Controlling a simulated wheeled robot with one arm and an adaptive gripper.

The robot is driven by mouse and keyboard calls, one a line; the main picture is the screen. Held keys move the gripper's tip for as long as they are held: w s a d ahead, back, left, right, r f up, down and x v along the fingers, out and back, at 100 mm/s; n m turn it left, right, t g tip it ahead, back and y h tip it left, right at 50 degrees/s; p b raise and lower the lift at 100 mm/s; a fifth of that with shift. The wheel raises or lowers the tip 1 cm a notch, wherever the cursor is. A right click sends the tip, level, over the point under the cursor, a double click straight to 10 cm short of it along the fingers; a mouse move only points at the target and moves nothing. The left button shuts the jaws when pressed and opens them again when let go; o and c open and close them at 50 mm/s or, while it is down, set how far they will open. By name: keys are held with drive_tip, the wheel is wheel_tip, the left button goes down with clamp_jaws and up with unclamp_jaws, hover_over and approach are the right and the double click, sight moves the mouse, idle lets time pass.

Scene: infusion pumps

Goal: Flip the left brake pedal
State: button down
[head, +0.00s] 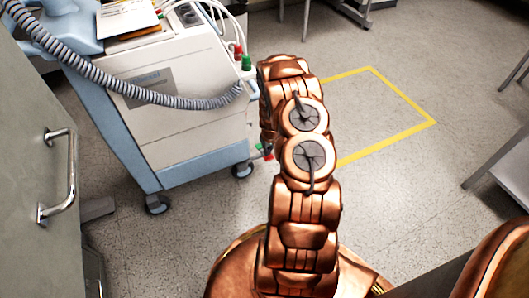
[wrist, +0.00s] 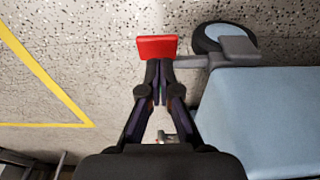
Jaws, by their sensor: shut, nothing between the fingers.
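A red brake pedal (wrist: 157,47) sits on a grey bar beside a caster wheel (wrist: 224,40) in the wrist view. My gripper (wrist: 159,66) is shut and empty. Its fingertips are right at the pedal's lower edge in the picture; I cannot tell if they touch it. In the head view, a small red and green part (head: 268,155) shows at the lower right corner of the white and blue medical cart (head: 190,105), partly behind my arm. My gripper is mostly hidden there by my copper arm.
The cart's blue base (wrist: 270,110) fills the right of the wrist view. A grey cabinet door with a handle (head: 62,180) stands at the left. A corrugated hose (head: 130,88) hangs across the cart. Yellow tape (head: 400,95) marks open floor at the right.

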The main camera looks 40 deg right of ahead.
drive_tip(key=shift+f+b, duration=0.3)
drive_tip(key=shift+f, duration=0.95)
idle(0.8)
drive_tip(key=shift+r+p, duration=1.85)
drive_tip(key=shift+r, duration=1.7)
